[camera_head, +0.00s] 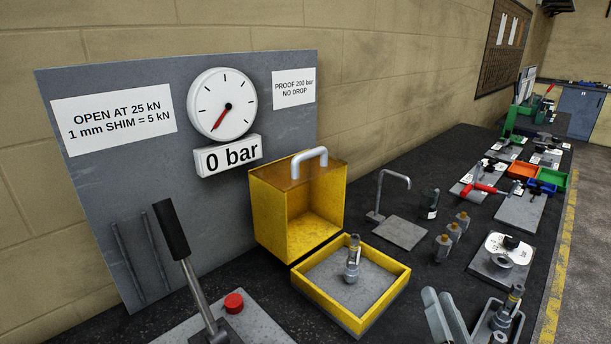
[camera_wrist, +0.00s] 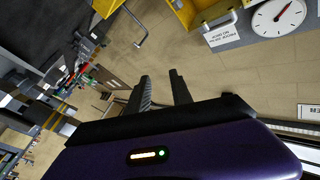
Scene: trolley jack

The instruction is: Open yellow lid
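The yellow lid (camera_head: 299,215) is a box-like hood with a grey bar handle (camera_head: 309,160) on its upper side. It stands open behind a yellow-rimmed tray (camera_head: 388,297), its hollow side facing the tray. A metal valve (camera_head: 352,260) stands upright in the tray. Part of the yellow lid also shows at the top of the tilted wrist view (camera_wrist: 205,12). My gripper (camera_wrist: 162,82) shows in the wrist view with its two fingers apart and nothing between them.
A grey panel with a gauge (camera_head: 222,104) stands behind the lid. A black-handled lever (camera_head: 172,230) and a red button (camera_head: 233,303) are at the front left. A bent metal pipe (camera_head: 380,190) and several small brass-topped parts stand to the right. The bench is crowded further back.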

